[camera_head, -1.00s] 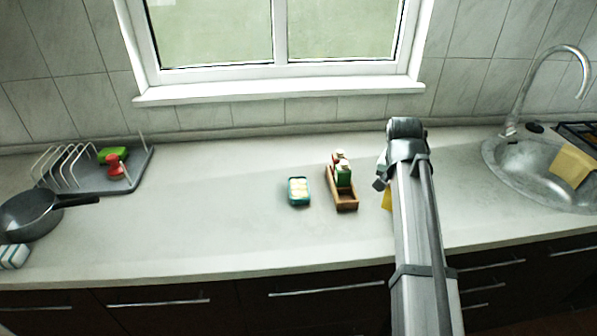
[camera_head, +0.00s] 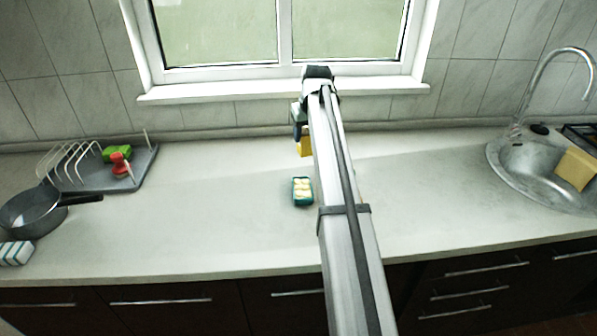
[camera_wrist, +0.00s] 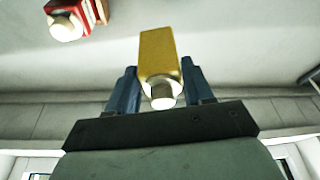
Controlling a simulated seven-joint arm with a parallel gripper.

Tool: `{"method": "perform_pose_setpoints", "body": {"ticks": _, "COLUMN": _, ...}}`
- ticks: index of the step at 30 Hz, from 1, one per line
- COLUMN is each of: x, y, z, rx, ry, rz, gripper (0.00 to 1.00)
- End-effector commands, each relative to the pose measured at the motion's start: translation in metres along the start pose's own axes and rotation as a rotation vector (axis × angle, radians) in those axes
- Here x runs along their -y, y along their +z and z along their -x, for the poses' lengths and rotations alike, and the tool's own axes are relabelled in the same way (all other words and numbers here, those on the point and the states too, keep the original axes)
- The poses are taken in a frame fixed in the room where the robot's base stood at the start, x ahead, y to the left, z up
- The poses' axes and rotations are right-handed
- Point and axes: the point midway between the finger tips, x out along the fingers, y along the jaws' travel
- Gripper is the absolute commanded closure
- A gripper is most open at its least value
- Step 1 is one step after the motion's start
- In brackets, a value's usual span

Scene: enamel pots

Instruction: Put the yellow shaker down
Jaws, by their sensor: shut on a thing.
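The yellow shaker (camera_head: 305,148) is in my gripper (camera_head: 300,135), at the back of the counter below the window in the head view. In the wrist view the yellow shaker (camera_wrist: 159,55) sits between the two blue fingers of my gripper (camera_wrist: 160,88), its pale cap towards the camera. The fingers are shut on it. I cannot tell whether its base touches the counter (camera_head: 220,205). A red shaker with a white cap (camera_wrist: 68,22) shows at the upper left of the wrist view.
A green dish with pale yellow pieces (camera_head: 302,191) stands in front of my gripper. The wooden caddy is mostly hidden behind my arm. A dish rack (camera_head: 135,172) and a pan (camera_head: 30,212) are at left, a sink (camera_head: 520,165) at right. The counter left of the green dish is clear.

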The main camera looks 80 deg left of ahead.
Motion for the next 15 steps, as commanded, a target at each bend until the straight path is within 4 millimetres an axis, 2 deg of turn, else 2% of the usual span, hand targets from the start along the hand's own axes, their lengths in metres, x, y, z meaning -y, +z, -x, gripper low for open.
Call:
{"method": "perform_pose_setpoints", "body": {"ticks": 1, "x": 0.002, "y": -0.015, "z": -0.001, "rx": 0.000, "ry": -0.014, "rz": 0.042, "gripper": 0.73}}
{"method": "perform_pose_setpoints", "body": {"ticks": 6, "x": 0.008, "y": -0.033, "z": -0.001, "rx": -0.001, "ry": -0.043, "rz": 0.138, "gripper": 0.73}}
{"method": "perform_pose_setpoints", "body": {"ticks": 11, "x": 0.009, "y": -0.033, "z": -0.010, "rx": 0.001, "ry": -0.051, "rz": 0.165, "gripper": 0.73}}
{"method": "perform_pose_setpoints", "body": {"ticks": 15, "x": 0.010, "y": -0.026, "z": -0.028, "rx": 0.002, "ry": -0.051, "rz": 0.165, "gripper": 0.73}}
